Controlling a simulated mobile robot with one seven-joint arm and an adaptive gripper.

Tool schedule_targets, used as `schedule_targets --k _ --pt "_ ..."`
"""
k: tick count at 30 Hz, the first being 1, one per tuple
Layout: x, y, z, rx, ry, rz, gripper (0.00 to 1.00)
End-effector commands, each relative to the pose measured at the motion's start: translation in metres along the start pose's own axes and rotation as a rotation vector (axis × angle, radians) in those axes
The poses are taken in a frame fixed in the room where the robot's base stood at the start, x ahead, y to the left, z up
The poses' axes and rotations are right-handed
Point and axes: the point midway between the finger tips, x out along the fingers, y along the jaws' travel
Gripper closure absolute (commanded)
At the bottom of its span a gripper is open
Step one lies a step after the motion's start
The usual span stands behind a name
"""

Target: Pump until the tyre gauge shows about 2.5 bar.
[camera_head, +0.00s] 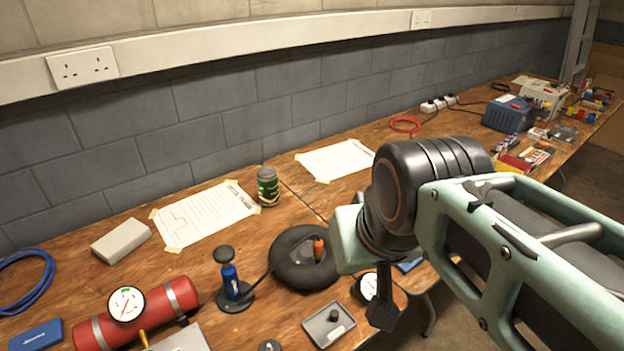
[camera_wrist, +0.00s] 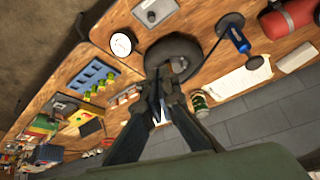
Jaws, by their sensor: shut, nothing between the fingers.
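A blue hand pump (camera_head: 230,280) with a black knob on top stands upright on a round black base on the bench; it also shows in the wrist view (camera_wrist: 238,40). A dark hose runs from it to the black tyre (camera_head: 290,270), where an orange-topped fitting (camera_head: 318,250) stands. The tyre also shows in the wrist view (camera_wrist: 182,48). A white round dial (camera_wrist: 121,44) lies beside the tyre; my gripper partly hides it in the head view, and its reading is too small to tell. My gripper (camera_wrist: 163,82) is shut and empty, above the bench near the tyre, away from the pump.
A red cylinder (camera_head: 178,296) with its own round dial (camera_head: 126,303) lies left of the pump. A grey tray (camera_head: 328,328) is in front of the tyre. A dark green can (camera_head: 268,186) stands behind it. Taped papers (camera_head: 205,225) lie near the wall. Several items crowd the far right.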

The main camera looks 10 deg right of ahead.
Motion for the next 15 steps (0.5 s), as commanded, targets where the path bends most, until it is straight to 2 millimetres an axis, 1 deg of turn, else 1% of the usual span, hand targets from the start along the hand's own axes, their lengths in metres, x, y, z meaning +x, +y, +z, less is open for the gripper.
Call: schedule_targets --k 2,11,15 --pt "0.0025 0.0000 0.0014 0.000 0.000 0.000 1.00" --pt "0.0019 0.0000 0.0010 0.000 0.000 0.000 1.00" --pt "-0.0025 0.0000 -0.0012 0.000 -0.001 0.000 1.00"
